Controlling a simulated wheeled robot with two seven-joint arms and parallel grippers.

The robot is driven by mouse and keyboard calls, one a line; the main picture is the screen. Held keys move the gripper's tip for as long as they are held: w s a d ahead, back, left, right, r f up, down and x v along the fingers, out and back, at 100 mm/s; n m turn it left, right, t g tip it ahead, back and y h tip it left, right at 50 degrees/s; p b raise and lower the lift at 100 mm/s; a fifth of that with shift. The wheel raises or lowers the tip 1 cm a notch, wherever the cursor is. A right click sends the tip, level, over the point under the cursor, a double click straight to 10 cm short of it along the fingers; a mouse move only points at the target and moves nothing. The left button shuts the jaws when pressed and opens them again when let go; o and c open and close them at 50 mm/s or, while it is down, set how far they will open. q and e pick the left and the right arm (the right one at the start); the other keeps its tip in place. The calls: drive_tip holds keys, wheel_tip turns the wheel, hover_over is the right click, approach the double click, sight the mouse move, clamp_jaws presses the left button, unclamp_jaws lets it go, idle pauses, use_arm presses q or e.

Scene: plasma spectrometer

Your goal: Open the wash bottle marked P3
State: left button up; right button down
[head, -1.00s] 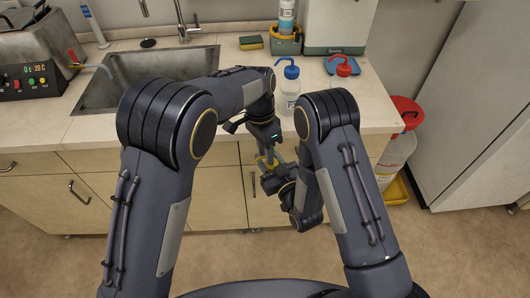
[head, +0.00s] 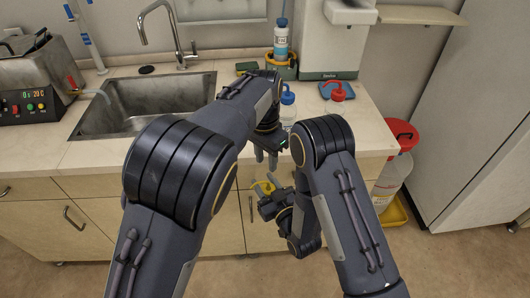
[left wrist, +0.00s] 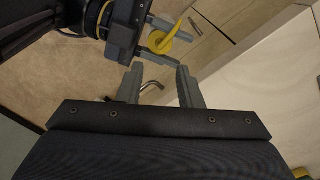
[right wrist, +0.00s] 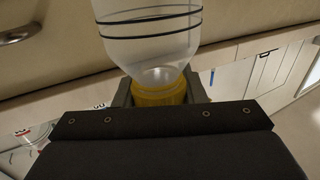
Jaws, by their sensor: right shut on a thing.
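My right gripper (head: 267,195) is shut on the yellow cap or neck (right wrist: 160,92) of a clear bottle in front of the drawers. In the right wrist view the clear body (right wrist: 152,38) has dark rings and extends away from the yellow part. The left wrist view shows a round yellow cap (left wrist: 158,42) with a curved spout between the right fingers. My left gripper (head: 266,157) is above it; its fingers (left wrist: 160,88) are apart and empty in the left wrist view. No P3 mark is readable.
A blue-capped bottle (head: 288,97) and red-capped bottle (head: 338,93) stand on the counter (head: 365,125). The sink (head: 140,105) is left of them. A red-lidded container (head: 399,150) stands on the floor at right. The counter edge and drawers are close behind the grippers.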

use_arm(q)
drive_tip(key=f, duration=0.8)
drive_tip(key=shift+s+d+f, duration=0.15)
drive_tip(key=shift+s+f, duration=0.05)
drive_tip(key=shift+f, duration=0.05)
clamp_jaws()
drive_tip(key=shift+s+d, duration=0.1)
